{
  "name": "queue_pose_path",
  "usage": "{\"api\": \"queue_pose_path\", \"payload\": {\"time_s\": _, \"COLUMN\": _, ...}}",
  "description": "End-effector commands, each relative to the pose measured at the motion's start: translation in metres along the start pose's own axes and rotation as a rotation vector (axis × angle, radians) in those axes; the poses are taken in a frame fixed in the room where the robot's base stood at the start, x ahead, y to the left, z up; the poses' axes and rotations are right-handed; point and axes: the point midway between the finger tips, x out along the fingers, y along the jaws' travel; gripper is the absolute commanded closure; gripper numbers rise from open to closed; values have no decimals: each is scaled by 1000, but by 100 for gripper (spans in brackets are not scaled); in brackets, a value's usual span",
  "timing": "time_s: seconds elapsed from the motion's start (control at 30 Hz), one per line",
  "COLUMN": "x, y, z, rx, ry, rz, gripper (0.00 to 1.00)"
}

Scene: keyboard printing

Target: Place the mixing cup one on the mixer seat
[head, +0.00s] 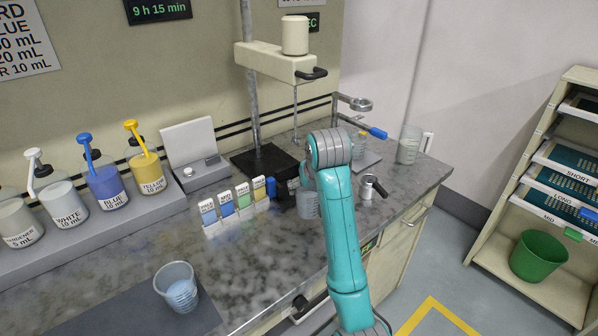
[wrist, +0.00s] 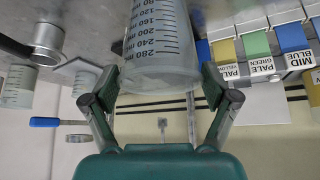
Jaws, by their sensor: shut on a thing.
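My gripper (wrist: 158,92) is shut on a clear graduated cup (wrist: 160,45), with one finger on each side of it. In the head view the cup (head: 306,204) shows just left of my teal arm, which hides part of it and most of the gripper. I cannot tell whether the cup touches the counter. The mixer stands behind, with a cream head (head: 272,62), a thin vertical shaft and a black base (head: 266,160). The cup is in front and right of that base, apart from its middle. No label names the cup, and no separate seat shows clearly.
Colour cards (head: 228,207) stand in a row left of the held cup. Another clear cup (head: 178,290) stands on a dark mat at front left. Pump bottles (head: 107,188) line the left. A small metal pot (head: 369,188) and a clear jug (head: 408,146) are at right.

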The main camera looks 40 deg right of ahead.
Motion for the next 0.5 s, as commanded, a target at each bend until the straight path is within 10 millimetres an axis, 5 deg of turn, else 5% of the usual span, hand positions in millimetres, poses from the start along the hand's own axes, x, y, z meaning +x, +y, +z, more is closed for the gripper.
{"api": "queue_pose_path", "payload": {"time_s": 0.5, "x": 58, "y": 0, "z": -93, "rx": 0, "ry": -5, "rz": 1, "gripper": 59}}
